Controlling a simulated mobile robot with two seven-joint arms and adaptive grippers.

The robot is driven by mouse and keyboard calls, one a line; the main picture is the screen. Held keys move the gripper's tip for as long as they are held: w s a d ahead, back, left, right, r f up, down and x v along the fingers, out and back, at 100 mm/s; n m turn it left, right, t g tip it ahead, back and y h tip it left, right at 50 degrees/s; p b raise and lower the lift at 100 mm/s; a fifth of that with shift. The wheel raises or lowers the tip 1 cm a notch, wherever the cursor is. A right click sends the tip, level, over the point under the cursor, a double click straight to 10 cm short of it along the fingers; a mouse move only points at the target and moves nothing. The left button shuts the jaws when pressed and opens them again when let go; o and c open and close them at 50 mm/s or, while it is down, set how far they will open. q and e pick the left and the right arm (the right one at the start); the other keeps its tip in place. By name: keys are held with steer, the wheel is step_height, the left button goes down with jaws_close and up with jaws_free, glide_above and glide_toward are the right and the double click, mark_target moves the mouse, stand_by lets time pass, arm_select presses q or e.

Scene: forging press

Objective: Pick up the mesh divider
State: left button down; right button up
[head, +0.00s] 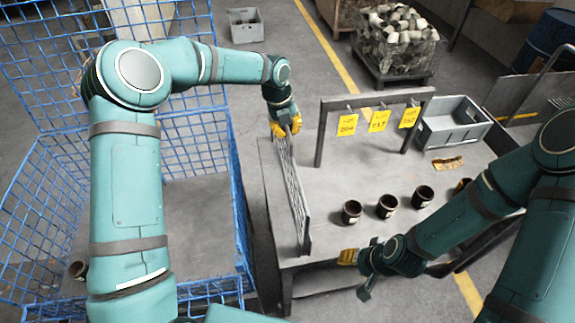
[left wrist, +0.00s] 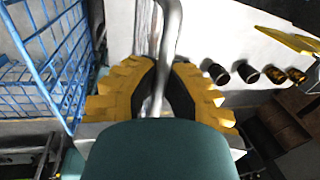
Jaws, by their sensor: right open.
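The mesh divider (head: 291,188) is a grey mesh panel standing upright along the left edge of the grey table (head: 345,185). My left gripper (head: 284,124) is at the far upper end of the divider. In the left wrist view, the yellow fingers of my left gripper (left wrist: 163,80) close with their black pads on both sides of a grey tube, the divider's frame (left wrist: 171,25). The lower part of the tube is hidden by the gripper body. My right gripper (head: 356,274) is open and empty at the table's front edge, right of the divider's near end.
Several dark cups (head: 386,206) stand on the table. A rack with yellow tags (head: 376,103) and a grey crate (head: 453,128) are behind them. A blue wire cage (head: 190,150) stands left of the table. The table between divider and cups is clear.

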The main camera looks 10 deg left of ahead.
arm_select(q)
steer(key=shift+w+r, duration=0.1)
steer(key=shift+r, duration=0.05)
step_height(320, 180, up, 30)
steer(key=p, duration=0.2)
steer(key=shift+r, duration=0.2)
stand_by(2.2)
stand_by(0.3)
